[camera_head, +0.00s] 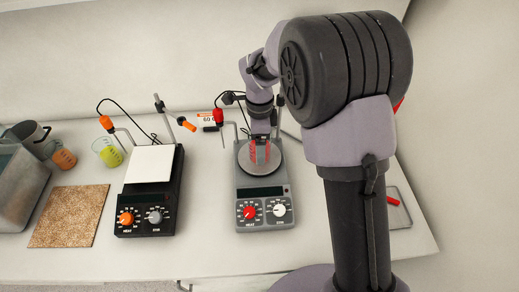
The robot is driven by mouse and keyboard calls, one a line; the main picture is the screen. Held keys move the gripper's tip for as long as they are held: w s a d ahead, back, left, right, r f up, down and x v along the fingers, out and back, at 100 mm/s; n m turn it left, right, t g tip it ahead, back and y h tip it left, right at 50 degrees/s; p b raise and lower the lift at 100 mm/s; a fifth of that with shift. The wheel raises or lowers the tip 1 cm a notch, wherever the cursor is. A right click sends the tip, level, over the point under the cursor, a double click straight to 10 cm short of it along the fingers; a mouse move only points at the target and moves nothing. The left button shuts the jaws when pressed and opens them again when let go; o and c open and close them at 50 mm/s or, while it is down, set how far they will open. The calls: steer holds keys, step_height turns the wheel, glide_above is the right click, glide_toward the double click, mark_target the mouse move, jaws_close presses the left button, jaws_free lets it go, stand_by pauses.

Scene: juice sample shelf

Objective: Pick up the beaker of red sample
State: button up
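My gripper (260,150) points down over the round plate of the right-hand grey stirrer hotplate (265,192). Red shows at its tip, just above or on the plate. I cannot tell whether this red is the beaker of red sample or the fingers themselves. The finger gap is too small to read. A beaker with orange liquid (65,158) stands at the far left. A beaker with yellow-green liquid (108,153) stands to its right, next to the black hotplate. No other beaker shows clearly; my arm hides part of the counter.
A black hotplate (150,195) with a white square top stands left of centre. A cork mat (69,216) lies in front of the beakers. A grey bin (20,185) and a metal pot (30,135) stand far left. Cables and probe stands rise behind both hotplates.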

steer(key=shift+f, duration=0.25)
steer(key=shift+r, duration=0.1)
steer(key=shift+c, duration=0.3)
steer(key=c, duration=1.7)
steer(key=shift+o, duration=0.2)
steer(key=shift+r+p, duration=0.7)
steer(key=shift+r, duration=1.2)
steer(key=s+d, duration=0.3)
steer(key=s, duration=0.4)
steer(key=s+d+r, duration=0.1)
steer(key=s+d, duration=0.2)
steer(key=s, duration=0.4)
steer(key=shift+s+d, duration=0.25)
